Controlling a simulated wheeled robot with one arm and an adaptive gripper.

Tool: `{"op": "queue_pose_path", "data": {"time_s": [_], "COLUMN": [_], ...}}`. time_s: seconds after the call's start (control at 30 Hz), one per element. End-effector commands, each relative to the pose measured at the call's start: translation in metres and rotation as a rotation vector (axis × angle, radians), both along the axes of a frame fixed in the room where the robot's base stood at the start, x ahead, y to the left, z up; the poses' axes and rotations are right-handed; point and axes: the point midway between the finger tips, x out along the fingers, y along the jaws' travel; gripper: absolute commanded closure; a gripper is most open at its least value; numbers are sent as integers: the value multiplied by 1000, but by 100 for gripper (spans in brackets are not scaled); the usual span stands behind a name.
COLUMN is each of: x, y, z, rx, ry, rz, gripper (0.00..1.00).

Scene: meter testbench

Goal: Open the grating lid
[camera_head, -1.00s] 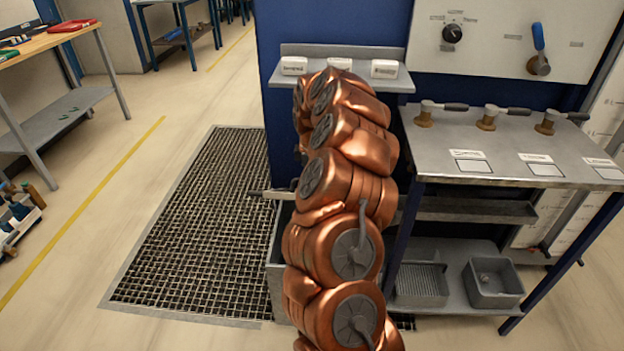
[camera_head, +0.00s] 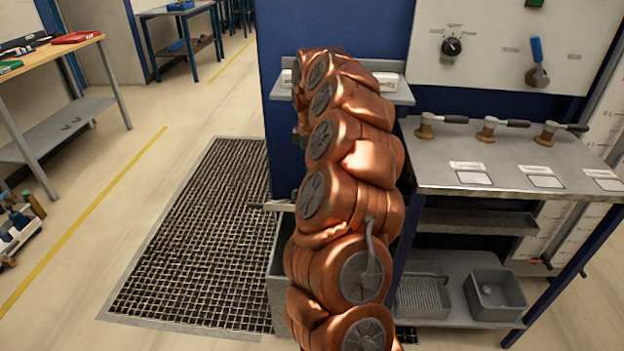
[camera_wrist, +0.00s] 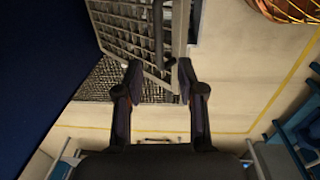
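In the wrist view a grating lid (camera_wrist: 125,30) with a grey frame lies just ahead of my gripper (camera_wrist: 158,80). A dark bar, perhaps its handle, runs along its right part. My gripper's two dark fingers are apart, with the lid's near corner seen between them; I cannot tell whether they touch it. In the head view my copper-coloured arm hides my gripper and most of a grey box (camera_head: 277,285). A thin grey bar (camera_head: 270,206) pokes out left of my arm above the floor grating; I cannot tell what it belongs to.
A large floor grating (camera_head: 195,240) lies left of my arm. A metal bench (camera_head: 440,165) with valve handles on top and grey bins below stands at right. A blue panel with a small shelf (camera_head: 400,92) is behind my arm.

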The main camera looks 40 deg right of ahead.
Motion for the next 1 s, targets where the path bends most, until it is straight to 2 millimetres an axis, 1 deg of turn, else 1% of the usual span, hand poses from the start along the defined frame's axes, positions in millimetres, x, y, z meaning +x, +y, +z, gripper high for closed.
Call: {"op": "queue_pose_path", "data": {"time_s": [0.03, 0.1, 0.2, 0.53, 0.57, 0.67, 0.77, 0.87, 0.93, 0.97, 1.0], "x": [0, 0, 0, -1, -1, 0, 0, -1, -5, -8, -13], "y": [-1, -1, 0, 1, 1, 4, 20, 53, 83, 97, 115], "z": [7, 15, 22, 25, 25, 26, 30, 39, 45, 49, 53], "rx": [-3, -4, -1, 0, 0, 1, 11, 33, 50, 57, 67], "ry": [-3, -5, -4, -1, -1, -3, -6, -11, -8, -6, -5], "rz": [-1, -2, -1, 0, 0, 1, 3, 2, -1, -4, -12], "gripper": [61, 61, 61, 61, 62, 73, 83, 93, 100, 100, 100]}}
